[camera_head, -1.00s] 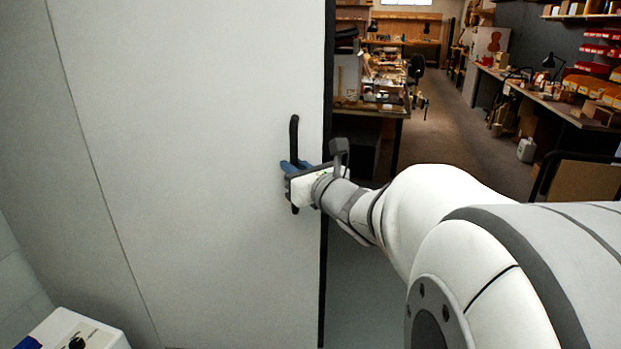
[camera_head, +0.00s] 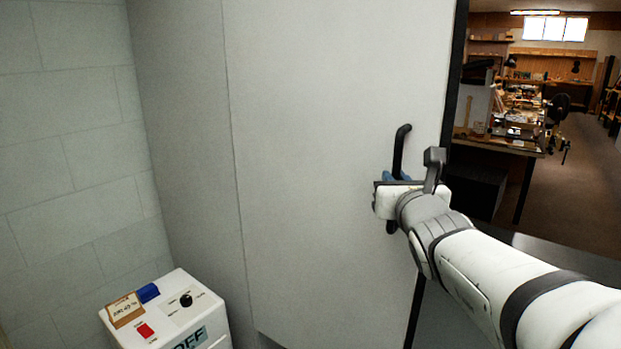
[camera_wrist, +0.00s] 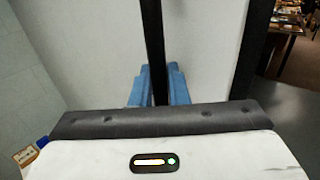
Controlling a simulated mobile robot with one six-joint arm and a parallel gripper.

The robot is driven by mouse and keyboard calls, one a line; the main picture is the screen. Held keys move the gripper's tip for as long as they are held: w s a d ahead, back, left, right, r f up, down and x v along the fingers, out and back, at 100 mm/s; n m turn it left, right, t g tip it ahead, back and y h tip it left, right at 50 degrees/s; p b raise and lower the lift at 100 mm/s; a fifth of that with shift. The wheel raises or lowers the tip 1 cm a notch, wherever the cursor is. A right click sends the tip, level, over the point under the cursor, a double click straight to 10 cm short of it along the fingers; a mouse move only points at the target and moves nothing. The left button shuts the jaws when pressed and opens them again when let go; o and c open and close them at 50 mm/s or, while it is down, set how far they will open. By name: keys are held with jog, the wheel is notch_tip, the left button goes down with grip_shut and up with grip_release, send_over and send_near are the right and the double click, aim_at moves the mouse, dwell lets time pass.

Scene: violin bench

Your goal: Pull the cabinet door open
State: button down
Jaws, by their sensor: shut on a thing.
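The cabinet door (camera_head: 310,150) is a large pale grey panel with a dark right edge. No gap along its edges can be made out clearly. A black upright bar handle (camera_head: 401,143) stands near that edge. My gripper (camera_head: 397,178) is shut on the handle at about mid-height. In the wrist view the blue fingers (camera_wrist: 160,84) lie on both sides of the black handle (camera_wrist: 154,45). The part of the handle behind my gripper is hidden in the head view.
A white box with a knob and red switch (camera_head: 165,312) stands at the lower left, by a pale block wall (camera_head: 70,160). A workbench (camera_head: 500,141) with clutter stands beyond the door's right edge, beside open floor (camera_head: 575,185).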

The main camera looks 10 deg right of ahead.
jog(key=shift+w+r, duration=0.1)
jog(key=shift+r, duration=0.25)
jog(key=c, duration=1.5)
grip_release()
jog(key=shift+w+a+f, duration=0.1)
jog(key=shift+f, duration=0.05)
jog(key=shift+c, duration=0.2)
jog(key=shift+o, duration=0.2)
jog(key=shift+f, duration=0.1)
